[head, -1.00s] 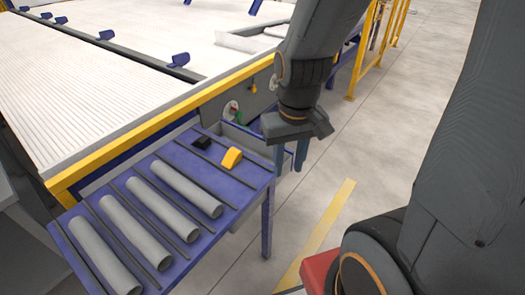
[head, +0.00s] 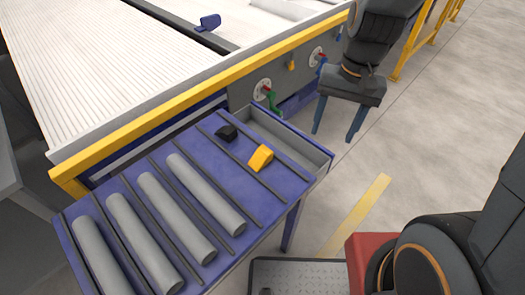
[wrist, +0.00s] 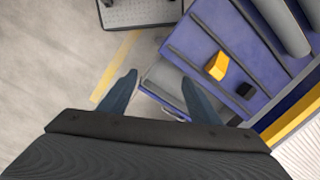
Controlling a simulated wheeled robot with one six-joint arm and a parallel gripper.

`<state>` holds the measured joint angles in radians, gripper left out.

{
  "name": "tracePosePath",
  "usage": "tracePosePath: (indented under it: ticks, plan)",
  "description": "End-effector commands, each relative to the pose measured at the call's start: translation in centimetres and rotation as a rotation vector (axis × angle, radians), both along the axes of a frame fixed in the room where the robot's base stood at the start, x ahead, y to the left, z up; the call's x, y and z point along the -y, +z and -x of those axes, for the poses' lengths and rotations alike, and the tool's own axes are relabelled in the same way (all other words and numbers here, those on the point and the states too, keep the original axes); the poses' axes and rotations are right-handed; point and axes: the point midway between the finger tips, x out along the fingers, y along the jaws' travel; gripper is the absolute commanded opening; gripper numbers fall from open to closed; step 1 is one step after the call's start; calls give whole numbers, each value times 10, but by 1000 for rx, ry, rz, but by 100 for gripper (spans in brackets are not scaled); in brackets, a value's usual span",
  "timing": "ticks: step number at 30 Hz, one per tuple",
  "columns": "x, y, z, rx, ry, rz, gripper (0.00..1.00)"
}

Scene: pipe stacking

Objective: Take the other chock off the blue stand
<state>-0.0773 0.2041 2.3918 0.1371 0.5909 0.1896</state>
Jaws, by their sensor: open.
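A yellow chock (head: 261,157) lies on the blue stand (head: 262,205), near its right end. A smaller black chock (head: 227,132) lies on the stand behind it, towards the yellow rail. My gripper (head: 337,135) is open and empty, pointing down beyond the stand's right end, apart from both chocks. In the wrist view its two fingers (wrist: 160,82) stand wide apart over the floor and the tray's edge.
Several grey pipes (head: 176,217) lie on the stand between dark strips, left of the chocks. A grey open tray (head: 318,158) is at the stand's right end. A large table with a yellow rail (head: 220,78) stands behind.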

Motion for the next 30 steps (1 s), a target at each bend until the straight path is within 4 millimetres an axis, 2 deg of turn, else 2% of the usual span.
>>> tracePosePath:
  ticks: [1,6,9,12,18,30]
  plan:
    - [-17,-15,-14,-40,-57,-17,57]
    - [-75,-49,-48,-175,-278,-69,57]
    - [-104,-64,-61,-244,-376,-86,57]
    - [-125,-75,-68,-291,-440,-94,57]
    - [-142,-88,-69,-328,-487,-100,57]
    - [-155,-129,-52,-328,-484,-98,57]
